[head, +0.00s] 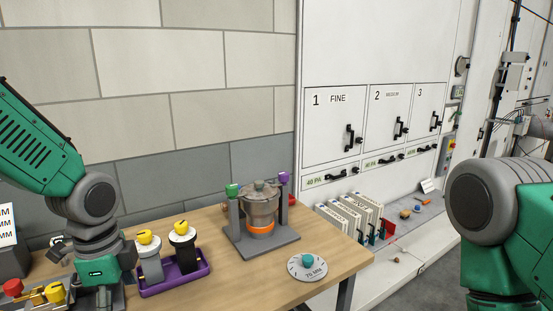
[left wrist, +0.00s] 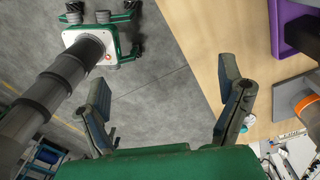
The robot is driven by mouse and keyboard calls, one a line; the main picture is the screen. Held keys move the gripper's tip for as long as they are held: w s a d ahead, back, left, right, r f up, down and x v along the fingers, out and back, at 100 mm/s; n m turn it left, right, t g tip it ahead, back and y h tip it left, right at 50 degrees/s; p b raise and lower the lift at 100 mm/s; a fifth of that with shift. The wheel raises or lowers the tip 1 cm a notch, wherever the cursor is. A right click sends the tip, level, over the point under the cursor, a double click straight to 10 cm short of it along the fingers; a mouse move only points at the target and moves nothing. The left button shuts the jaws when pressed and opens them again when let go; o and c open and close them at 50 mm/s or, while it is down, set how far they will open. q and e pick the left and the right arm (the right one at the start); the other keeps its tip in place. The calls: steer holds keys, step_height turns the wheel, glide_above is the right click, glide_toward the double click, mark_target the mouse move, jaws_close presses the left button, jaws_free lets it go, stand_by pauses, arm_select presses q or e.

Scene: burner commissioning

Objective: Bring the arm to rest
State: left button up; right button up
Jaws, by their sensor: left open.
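My left arm comes in from the left in the head view, its wrist bent down over the left end of the wooden table (head: 212,222). In the left wrist view my left gripper (left wrist: 165,103) is open, its two fingers wide apart with nothing between them. Grey floor and the table's edge (left wrist: 215,85) show beyond the fingers.
A purple tray (head: 178,286) holds two yellow-topped canisters beside my left wrist. Right of it stand a metal pot (head: 260,208) on a grey base and a round dial (head: 307,268). Yellow and red parts (head: 40,293) lie left. A white cabinet (head: 375,70) stands behind.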

arm_select(q)
steer(key=s+d+f+n+b, duration=0.1)
steer(key=s+f+n+b, duration=0.25)
steer(key=f, duration=0.75)
steer(key=s+d+f+n+b, duration=0.1)
steer(key=s+f+n+b, duration=0.3)
steer(key=f, duration=0.7)
steer(key=s+a+f+n+b, duration=0.1)
steer(key=s+f+n, duration=0.2)
steer(key=s+f, duration=0.4)
steer(key=s+a+f+n+b, duration=0.1)
steer(key=s+a+f+n, duration=0.1)
steer(key=s+f+n, duration=0.2)
steer(key=s+f, duration=0.3)
steer(key=shift+a+f+t, duration=0.25)
steer(key=shift+t, duration=0.05)
arm_select(e)
step_height(320, 180, down, 10)
steer(key=shift+w+f, duration=0.2)
steer(key=shift+w, duration=0.1)
arm_select(q)
steer(key=shift+s, duration=0.1)
